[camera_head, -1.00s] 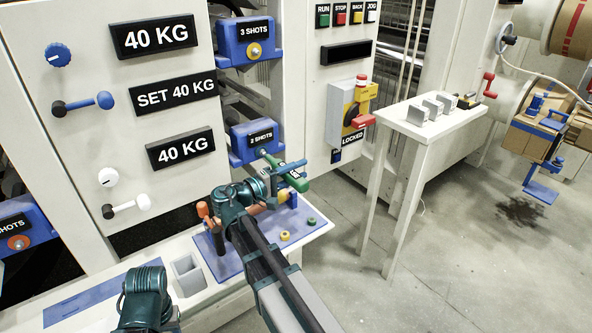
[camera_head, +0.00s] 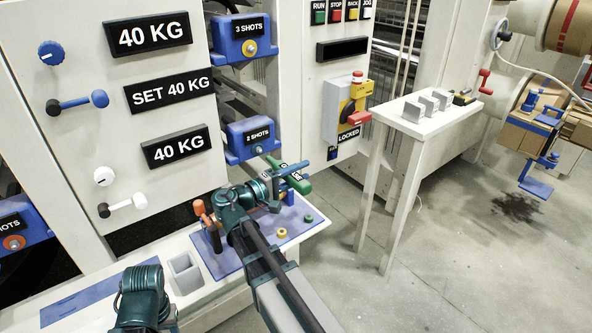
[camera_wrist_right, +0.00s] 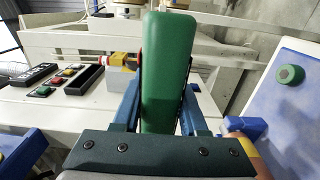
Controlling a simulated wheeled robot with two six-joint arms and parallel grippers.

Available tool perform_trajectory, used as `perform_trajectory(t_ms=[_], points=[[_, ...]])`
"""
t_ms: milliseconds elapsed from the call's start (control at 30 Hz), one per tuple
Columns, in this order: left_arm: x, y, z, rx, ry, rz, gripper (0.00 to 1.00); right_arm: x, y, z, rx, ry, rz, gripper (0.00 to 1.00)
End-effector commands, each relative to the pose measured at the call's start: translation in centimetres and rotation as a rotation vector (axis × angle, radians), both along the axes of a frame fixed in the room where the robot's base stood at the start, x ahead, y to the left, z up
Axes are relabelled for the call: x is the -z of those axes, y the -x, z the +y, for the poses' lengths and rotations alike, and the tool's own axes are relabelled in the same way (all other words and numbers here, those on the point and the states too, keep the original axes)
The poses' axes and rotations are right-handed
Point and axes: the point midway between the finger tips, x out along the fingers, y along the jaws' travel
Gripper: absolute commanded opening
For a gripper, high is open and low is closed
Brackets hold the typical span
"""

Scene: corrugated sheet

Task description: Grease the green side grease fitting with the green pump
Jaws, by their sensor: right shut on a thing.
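The green pump (camera_head: 298,180) is in my right gripper (camera_head: 284,184), lifted above the blue mat, in front of and to the right of the lower blue "2 SHOTS" block (camera_head: 234,141). In the right wrist view the blue fingers of my right gripper (camera_wrist_right: 160,118) are shut on both sides of the green pump body (camera_wrist_right: 167,70). A small fitting (camera_head: 257,149) sits on the front of the "2 SHOTS" block; its colour is too small to tell. The pump's tip appears apart from it. My left gripper is not visible; only my left arm shows at the bottom.
The blue mat (camera_head: 222,262) carries an orange-handled tool (camera_head: 200,210), a yellow ring (camera_head: 281,233) and a green one (camera_head: 308,218). A "3 SHOTS" block (camera_head: 239,40) is above. A white side table (camera_head: 420,125) stands right, with open floor around it.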

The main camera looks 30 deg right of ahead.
Motion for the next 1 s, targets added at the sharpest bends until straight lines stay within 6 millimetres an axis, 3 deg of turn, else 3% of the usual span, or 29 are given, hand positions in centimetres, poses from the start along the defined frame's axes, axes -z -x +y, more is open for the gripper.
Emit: perform_trajectory(t_ms=[433,1000], points=[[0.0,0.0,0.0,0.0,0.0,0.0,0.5,0.0,3.5,-0.3,0.0,0.001,0.0,0.0],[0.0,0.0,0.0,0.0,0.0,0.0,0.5,0.0,3.5,-0.3,0.0,0.001,0.0,0.0]])
